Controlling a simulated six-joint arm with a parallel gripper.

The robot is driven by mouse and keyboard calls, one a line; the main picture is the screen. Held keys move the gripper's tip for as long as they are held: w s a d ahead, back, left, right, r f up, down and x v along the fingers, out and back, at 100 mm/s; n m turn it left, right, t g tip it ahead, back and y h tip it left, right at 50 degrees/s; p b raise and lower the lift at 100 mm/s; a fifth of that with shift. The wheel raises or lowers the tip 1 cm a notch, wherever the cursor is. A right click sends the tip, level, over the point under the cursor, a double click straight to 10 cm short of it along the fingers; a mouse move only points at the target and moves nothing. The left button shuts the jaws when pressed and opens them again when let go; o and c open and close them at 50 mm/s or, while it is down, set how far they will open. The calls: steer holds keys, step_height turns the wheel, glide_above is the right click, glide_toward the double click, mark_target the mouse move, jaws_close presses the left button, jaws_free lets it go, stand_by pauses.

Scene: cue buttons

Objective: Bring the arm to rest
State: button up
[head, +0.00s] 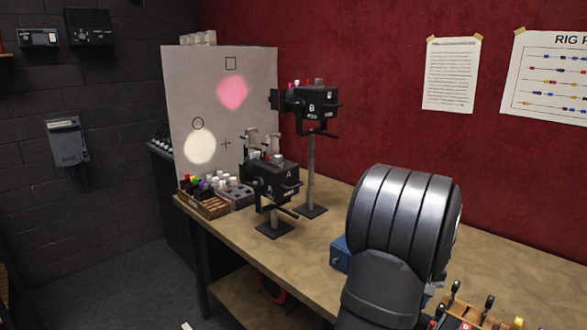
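A large dark grey ribbed, rounded part (403,222), apparently a link of my own arm, stands in the right foreground of the head view. It covers part of the bench behind it. My gripper and its fingers do not show, so what it holds cannot be seen. A panel with several small levers or knobs (480,305) is partly visible at the lower right, cut off by the frame edge and partly covered by the arm.
A wooden bench (330,222) carries black lamp A (275,183) and taller lamp B (312,103). A pale board (250,108) shows pink and whitish light spots. A crate of coloured items (204,203) and a blue box (340,254) also stand there.

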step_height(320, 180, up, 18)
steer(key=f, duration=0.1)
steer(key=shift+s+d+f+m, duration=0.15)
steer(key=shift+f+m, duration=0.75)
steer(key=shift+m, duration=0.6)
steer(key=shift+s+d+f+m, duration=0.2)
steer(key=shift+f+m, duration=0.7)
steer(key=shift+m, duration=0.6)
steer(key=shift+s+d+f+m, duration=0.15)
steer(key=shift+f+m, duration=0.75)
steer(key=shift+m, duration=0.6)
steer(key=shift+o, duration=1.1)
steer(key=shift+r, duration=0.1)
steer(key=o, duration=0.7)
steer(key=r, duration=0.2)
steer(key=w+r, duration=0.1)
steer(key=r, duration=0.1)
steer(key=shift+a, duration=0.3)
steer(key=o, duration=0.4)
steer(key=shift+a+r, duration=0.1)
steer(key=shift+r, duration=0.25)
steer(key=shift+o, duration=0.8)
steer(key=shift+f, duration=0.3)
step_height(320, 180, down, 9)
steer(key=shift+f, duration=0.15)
